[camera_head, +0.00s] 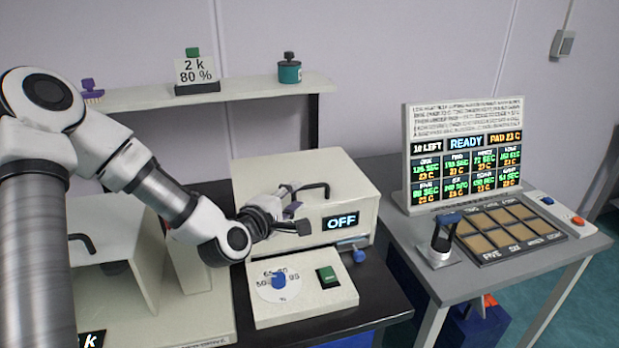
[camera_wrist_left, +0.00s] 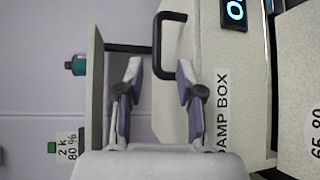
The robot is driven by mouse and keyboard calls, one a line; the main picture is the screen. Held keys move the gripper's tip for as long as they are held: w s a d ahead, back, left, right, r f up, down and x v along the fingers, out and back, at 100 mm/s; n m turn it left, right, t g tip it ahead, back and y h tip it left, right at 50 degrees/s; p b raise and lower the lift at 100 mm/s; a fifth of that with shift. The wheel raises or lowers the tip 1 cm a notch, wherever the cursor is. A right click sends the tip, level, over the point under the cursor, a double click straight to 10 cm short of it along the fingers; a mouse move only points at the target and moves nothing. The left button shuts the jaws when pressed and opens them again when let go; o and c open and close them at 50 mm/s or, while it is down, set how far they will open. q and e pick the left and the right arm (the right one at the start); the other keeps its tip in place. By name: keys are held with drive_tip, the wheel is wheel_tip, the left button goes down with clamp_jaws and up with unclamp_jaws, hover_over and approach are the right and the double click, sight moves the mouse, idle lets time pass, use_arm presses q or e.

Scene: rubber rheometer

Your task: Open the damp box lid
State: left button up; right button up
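The damp box (camera_head: 300,168) is a cream box in the middle of the head view, with an "OFF" display on its front. Its lid looks closed. A black bar handle (camera_head: 316,187) stands out at the front of the box, partly behind my gripper; it also shows in the left wrist view (camera_wrist_left: 158,62). My left gripper (camera_head: 298,218) is in front of the box, just below the handle. In the left wrist view its two fingers (camera_wrist_left: 160,90) are apart, with the handle just beyond their tips and nothing visibly held. My right gripper is in neither view.
A control panel (camera_head: 318,302) with a blue dial and green switch lies below the box. A shelf (camera_head: 250,90) with a "2 k 80 %" sign (camera_head: 197,72) runs behind. A grey table (camera_head: 480,268) at right holds a display board (camera_head: 465,150) and a compartment tray (camera_head: 508,232).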

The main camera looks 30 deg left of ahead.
sight(308, 188)
use_arm(q)
drive_tip(key=shift+w+d+r, duration=0.1)
drive_tip(key=shift+w+d, duration=0.15)
drive_tip(key=shift+w, duration=0.05)
drive_tip(key=w, duration=0.4)
drive_tip(key=w+f, duration=0.1)
drive_tip(key=w, duration=0.1)
drive_tip(key=shift+w+a, duration=0.1)
drive_tip(key=shift+a, duration=0.1)
drive_tip(key=shift+s+d+r, duration=0.1)
drive_tip(key=shift+s+r, duration=0.05)
drive_tip(key=shift+s, duration=0.05)
clamp_jaws()
